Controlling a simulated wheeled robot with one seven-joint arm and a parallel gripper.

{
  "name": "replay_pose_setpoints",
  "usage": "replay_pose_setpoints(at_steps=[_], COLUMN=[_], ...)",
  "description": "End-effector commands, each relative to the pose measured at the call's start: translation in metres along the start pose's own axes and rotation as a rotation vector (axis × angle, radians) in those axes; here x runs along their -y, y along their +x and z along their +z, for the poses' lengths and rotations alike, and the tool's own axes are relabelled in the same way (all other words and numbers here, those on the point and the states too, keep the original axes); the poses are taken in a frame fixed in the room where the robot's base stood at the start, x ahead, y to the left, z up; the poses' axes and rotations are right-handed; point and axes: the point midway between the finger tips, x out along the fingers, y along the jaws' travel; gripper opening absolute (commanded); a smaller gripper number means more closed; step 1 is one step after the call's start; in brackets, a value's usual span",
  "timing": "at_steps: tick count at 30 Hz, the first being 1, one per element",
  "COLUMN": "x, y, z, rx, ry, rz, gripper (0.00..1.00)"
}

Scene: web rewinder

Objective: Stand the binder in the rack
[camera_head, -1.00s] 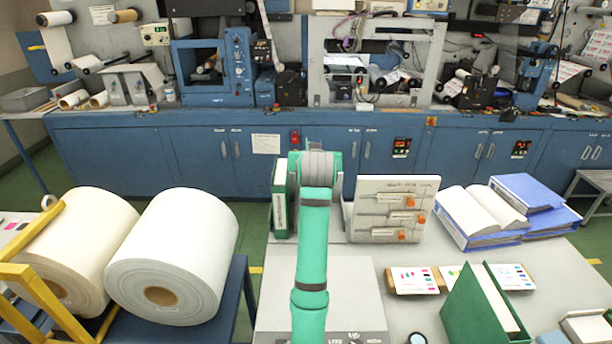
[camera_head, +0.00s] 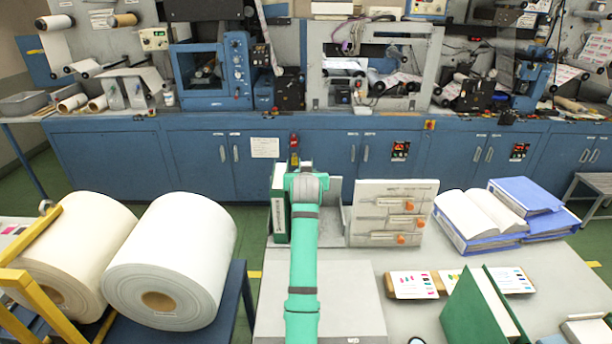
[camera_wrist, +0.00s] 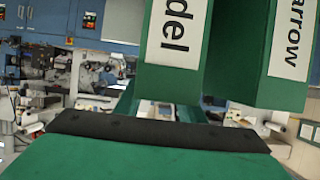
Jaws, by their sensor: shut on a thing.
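In the head view a green binder (camera_head: 279,205) with a white spine label stands upright at the left of the grey rack (camera_head: 334,203). My green arm covers the space just right of it, and my gripper is hidden there. In the wrist view, which looks upside down, my gripper's dark edge (camera_wrist: 160,130) crosses the lower part. My gripper is shut on a green binder (camera_wrist: 172,75) labelled "…del"; the grip itself is not clearly visible. Beside it, with a dark green gap between the labels, is the standing binder labelled "…arrow" (camera_wrist: 270,90). Whether the held binder touches the rack floor cannot be seen.
A white panel with orange knobs (camera_head: 396,212) stands right of the rack. Blue binders (camera_head: 525,195) and an open book lie at the table's right. Another green binder (camera_head: 475,310) stands near the front, by sample cards (camera_head: 413,285). Large white rolls (camera_head: 170,265) stand left.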

Motion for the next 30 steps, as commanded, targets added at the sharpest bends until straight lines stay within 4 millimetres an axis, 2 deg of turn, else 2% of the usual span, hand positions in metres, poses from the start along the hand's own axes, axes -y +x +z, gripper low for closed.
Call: replay_pose_setpoints(at_steps=[12, 13, 15, 26, 30], x=[0.0, 0.0, 0.0, 0.0, 0.0], y=[0.001, 0.002, 0.002, 0.0, -0.012], z=[0.002, 0.004, 0.004, 0.0, 0.002], rx=[-0.006, -0.002, -0.002, -0.003, -0.002], ry=[0.0, 0.0, 0.0, 0.0, 0.0], rz=[0.0, 0.0, 0.0, 0.0, 0.0], gripper=[0.0, 0.41, 0.54, 0.54, 0.54])
